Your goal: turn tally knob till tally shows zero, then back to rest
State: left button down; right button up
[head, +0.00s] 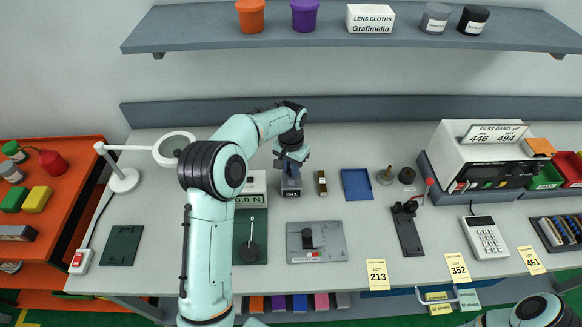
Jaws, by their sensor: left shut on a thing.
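The tally (291,192) is a small dark grey block standing on the bench, left of the picture's middle. Its front window shows small digits that look like 041, though they are too small to be sure. My left gripper (291,167) points down right above the tally and is shut at its top, where the knob is. The knob itself is hidden by the fingers. My right gripper is not in view; only part of my right arm shows at the bottom right corner.
A force gauge (250,188) stands close to the tally's left, partly behind my left arm. A small black and brass block (322,182) stands close on its right, then a blue mat (356,184). A grey plate with a black block (317,242) lies in front.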

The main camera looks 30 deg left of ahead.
pick_arm(q)
jog(key=c, duration=1)
grip_release()
